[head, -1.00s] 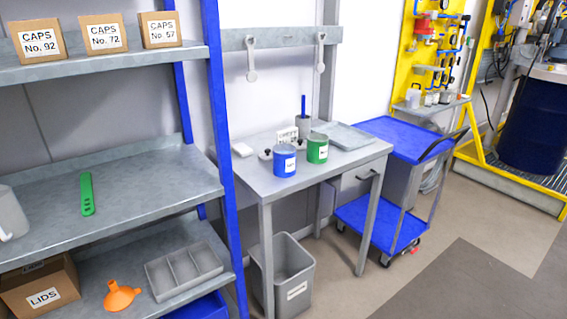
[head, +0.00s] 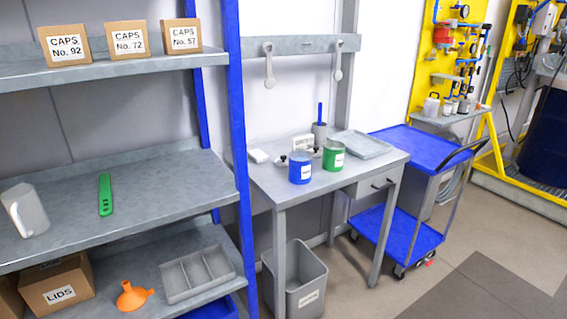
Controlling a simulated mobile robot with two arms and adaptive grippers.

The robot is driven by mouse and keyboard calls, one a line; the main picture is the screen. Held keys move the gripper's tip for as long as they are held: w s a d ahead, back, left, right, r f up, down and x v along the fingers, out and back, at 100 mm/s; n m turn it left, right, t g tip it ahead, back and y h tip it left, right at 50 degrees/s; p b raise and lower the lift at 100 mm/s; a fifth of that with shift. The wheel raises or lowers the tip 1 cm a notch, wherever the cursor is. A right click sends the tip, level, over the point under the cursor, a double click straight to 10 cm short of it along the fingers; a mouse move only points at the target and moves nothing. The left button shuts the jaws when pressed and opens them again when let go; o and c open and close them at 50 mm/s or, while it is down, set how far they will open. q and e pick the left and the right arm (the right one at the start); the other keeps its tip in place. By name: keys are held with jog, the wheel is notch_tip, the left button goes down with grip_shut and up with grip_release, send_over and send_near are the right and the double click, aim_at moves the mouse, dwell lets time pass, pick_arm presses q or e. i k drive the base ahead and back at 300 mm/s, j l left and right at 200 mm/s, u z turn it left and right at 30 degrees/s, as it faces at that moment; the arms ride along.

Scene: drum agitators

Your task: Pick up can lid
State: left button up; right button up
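A blue can (head: 300,169) and a green can (head: 334,156) stand upright on the grey worktable (head: 262,181). A small light lid with a dark knob (head: 281,161) lies on the table behind and left of the blue can. Another small dark-knobbed piece (head: 316,152), which looks like a second lid, is partly hidden between the two cans. Neither gripper is in view.
A shelf rack (head: 150,200) on the left holds boxes of caps, a white jug (head: 26,209), a green strip (head: 105,195), a lids box (head: 57,284) and an orange funnel (head: 132,296). A bin (head: 297,283) stands under the table. A blue cart (head: 412,148) stands right of it.

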aim_at(282, 161)
jog(key=i+j, duration=0.15)
jog(key=i, duration=1)
